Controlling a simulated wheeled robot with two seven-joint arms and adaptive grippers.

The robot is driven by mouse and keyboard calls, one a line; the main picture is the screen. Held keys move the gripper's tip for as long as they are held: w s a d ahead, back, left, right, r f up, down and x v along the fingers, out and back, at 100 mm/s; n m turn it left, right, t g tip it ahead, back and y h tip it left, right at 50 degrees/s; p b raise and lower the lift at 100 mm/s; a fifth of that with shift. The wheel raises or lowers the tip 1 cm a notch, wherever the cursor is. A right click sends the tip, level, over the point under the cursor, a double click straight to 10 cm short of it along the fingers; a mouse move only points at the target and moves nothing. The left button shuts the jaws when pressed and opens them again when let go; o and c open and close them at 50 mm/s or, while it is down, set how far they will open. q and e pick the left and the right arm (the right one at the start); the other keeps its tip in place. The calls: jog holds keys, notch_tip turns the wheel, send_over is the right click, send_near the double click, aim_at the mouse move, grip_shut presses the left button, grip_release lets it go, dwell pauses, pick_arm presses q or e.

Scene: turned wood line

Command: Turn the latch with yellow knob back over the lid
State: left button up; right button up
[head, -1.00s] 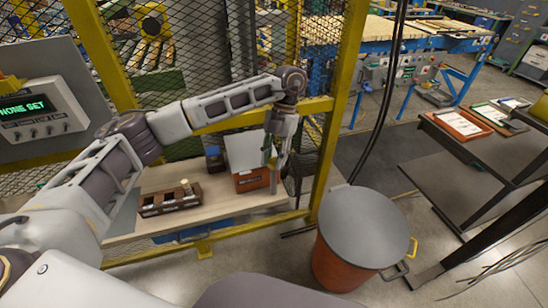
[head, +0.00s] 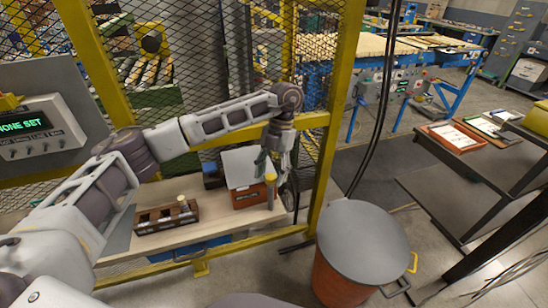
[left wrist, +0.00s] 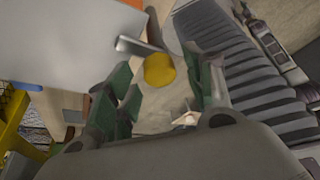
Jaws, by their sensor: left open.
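The yellow knob (head: 271,177) stands at the right side of a small brown box (head: 247,195) on the wooden bench. It also shows in the left wrist view (left wrist: 160,70), with a grey metal latch bar (left wrist: 138,47) beside it. The box's pale lid panel (head: 241,166) is up at a tilt; a large pale panel (left wrist: 60,40) fills the wrist view's upper left. My left gripper (head: 269,163) is open above the knob. In the wrist view its green-padded fingers (left wrist: 158,88) lie on either side of the knob; contact cannot be told. My right gripper is not in view.
A brown tray with compartments (head: 165,218) holds a pale peg on the bench, left of the box. A yellow-framed mesh fence (head: 335,130) stands close behind and right. A lidded orange bin (head: 360,245) stands on the floor in front right.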

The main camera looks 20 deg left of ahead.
pick_arm(q)
jog(key=shift+r, duration=0.15)
jog(key=v, duration=1.1)
jog(key=shift+w+r, duration=0.2)
jog(key=shift+r, duration=0.05)
dwell(0.3)
dwell(0.4)
